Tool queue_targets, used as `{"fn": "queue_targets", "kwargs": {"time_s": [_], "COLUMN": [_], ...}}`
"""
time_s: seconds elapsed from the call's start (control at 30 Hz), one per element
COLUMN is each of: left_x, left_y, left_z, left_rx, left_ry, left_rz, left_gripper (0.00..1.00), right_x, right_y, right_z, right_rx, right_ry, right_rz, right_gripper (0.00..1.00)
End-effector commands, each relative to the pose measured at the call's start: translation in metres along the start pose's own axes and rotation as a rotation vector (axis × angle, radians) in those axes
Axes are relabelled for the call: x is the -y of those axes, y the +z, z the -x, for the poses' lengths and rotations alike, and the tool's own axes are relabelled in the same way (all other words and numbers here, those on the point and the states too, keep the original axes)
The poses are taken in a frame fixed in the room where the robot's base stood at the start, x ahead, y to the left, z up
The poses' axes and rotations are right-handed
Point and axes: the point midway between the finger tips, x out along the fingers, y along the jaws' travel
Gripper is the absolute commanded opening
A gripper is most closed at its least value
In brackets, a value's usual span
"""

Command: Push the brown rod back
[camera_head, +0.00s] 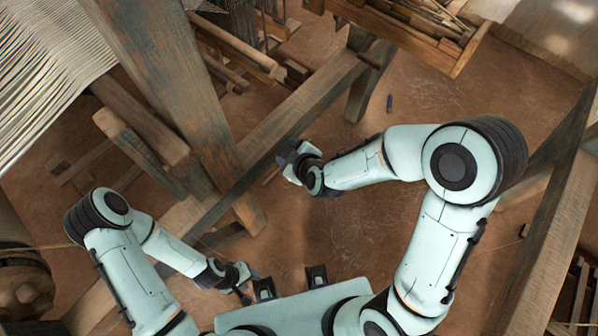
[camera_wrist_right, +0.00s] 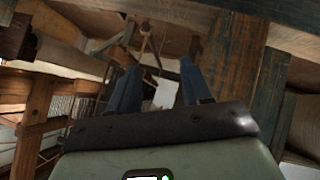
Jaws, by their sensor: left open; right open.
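Several brown wooden bars could be the brown rod, and I cannot tell for certain which one is. One brown bar (camera_head: 232,46) lies at the top left among the loom parts, with its end towards the floor. A thicker brown bar (camera_head: 142,124) runs beside the big post. My left gripper (camera_head: 246,284) is low in the head view, open, empty and apart from both bars. My right gripper (camera_head: 288,158) is beside the long diagonal beam. In the right wrist view its two blue fingers (camera_wrist_right: 156,82) stand apart with nothing gripped.
The big weathered post (camera_head: 158,70) and the diagonal beam (camera_head: 300,105) stand between my arms and the loom. White warp threads (camera_head: 50,60) fill the upper left. A wooden tray of sticks (camera_head: 425,30) is at the top right.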

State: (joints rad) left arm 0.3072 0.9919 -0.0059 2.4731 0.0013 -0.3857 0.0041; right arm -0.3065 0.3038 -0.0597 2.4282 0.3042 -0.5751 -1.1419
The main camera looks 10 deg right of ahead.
Motion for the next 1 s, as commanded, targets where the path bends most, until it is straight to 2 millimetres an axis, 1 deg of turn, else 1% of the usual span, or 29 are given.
{"fn": "queue_targets", "kwargs": {"time_s": [0.03,0.2,0.3,0.43,0.6,0.87,0.93,1.0], "left_x": [0.000,0.000,0.000,0.000,0.000,0.000,0.000,0.000], "left_y": [0.000,0.000,0.000,0.000,0.000,0.000,0.000,0.000], "left_z": [0.000,0.000,0.001,0.001,0.001,0.001,0.001,0.001], "left_rx": [0.000,0.000,0.000,0.000,0.000,0.000,0.000,-0.001], "left_ry": [0.000,0.000,0.000,0.000,0.000,0.000,0.000,0.000], "left_rz": [0.000,0.000,0.000,0.000,0.000,0.000,0.000,0.000], "left_gripper": [0.43,0.43,0.43,0.43,0.43,0.43,0.48,0.48], "right_x": [0.004,0.017,0.024,0.030,0.035,0.035,0.035,0.035], "right_y": [0.011,0.040,0.054,0.067,0.076,0.077,0.077,0.077], "right_z": [-0.004,-0.014,-0.018,-0.021,-0.023,-0.023,-0.023,-0.023], "right_rx": [0.024,0.088,0.121,0.151,0.172,0.174,0.174,0.174], "right_ry": [-0.015,-0.057,-0.076,-0.093,-0.104,-0.106,-0.106,-0.105], "right_rz": [-0.026,-0.114,-0.158,-0.203,-0.233,-0.237,-0.237,-0.237], "right_gripper": [0.48,0.48,0.48,0.48,0.48,0.48,0.48,0.48]}}
